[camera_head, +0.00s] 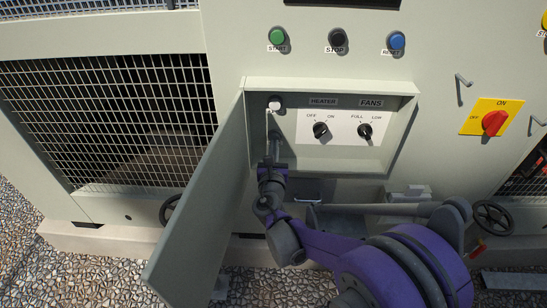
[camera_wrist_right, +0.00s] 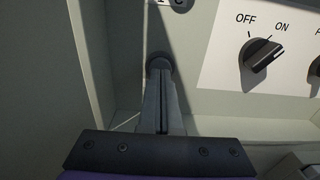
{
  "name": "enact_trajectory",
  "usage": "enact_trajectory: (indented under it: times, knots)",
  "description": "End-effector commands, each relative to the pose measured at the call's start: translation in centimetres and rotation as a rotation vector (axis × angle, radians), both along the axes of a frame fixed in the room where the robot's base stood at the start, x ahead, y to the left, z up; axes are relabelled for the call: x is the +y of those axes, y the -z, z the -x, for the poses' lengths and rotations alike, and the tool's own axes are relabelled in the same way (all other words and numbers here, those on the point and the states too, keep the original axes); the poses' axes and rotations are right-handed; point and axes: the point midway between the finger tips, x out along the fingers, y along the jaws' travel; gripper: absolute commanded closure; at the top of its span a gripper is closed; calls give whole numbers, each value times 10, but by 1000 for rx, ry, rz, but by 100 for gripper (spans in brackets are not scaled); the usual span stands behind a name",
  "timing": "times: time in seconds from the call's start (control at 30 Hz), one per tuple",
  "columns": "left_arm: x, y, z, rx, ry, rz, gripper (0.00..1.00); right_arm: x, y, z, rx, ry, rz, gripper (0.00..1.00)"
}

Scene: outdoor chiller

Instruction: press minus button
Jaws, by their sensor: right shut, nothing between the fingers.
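The open control recess (camera_head: 405,110) in the chiller front has a white round button (camera_head: 275,104) at its upper left. A small label sits just under that button, too small to read. My right gripper (camera_head: 275,142) reaches into the recess below the white button, with its fingers shut and empty. In the right wrist view, the shut fingertips (camera_wrist_right: 160,68) are at a dark round button (camera_wrist_right: 158,57) on the back panel and largely cover it. They look touching, but I cannot tell whether it is pressed in. No minus sign is readable. My left gripper is not in view.
The recess door (camera_head: 200,205) hangs open close to the left of my right gripper. Heater knob (camera_head: 320,129) and fans knob (camera_head: 365,131) are to the right. Green start (camera_head: 277,36), black stop (camera_head: 337,38) and blue reset (camera_head: 397,41) buttons are above. A red rotary switch (camera_head: 494,123) is far right.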

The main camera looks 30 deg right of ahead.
Motion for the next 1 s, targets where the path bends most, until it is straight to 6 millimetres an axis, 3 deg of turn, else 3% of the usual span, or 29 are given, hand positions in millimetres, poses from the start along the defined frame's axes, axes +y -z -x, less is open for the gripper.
enact_trajectory:
  times: [0.47, 0.7, 1.0]
  knots:
    - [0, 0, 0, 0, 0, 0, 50, -4, 0, -7, 1, -1, 1, 100]
    - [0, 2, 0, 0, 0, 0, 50, -16, 0, -25, 0, 2, 2, 100]
    - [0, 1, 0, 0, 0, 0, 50, -16, -1, -25, 1, 3, 3, 100]
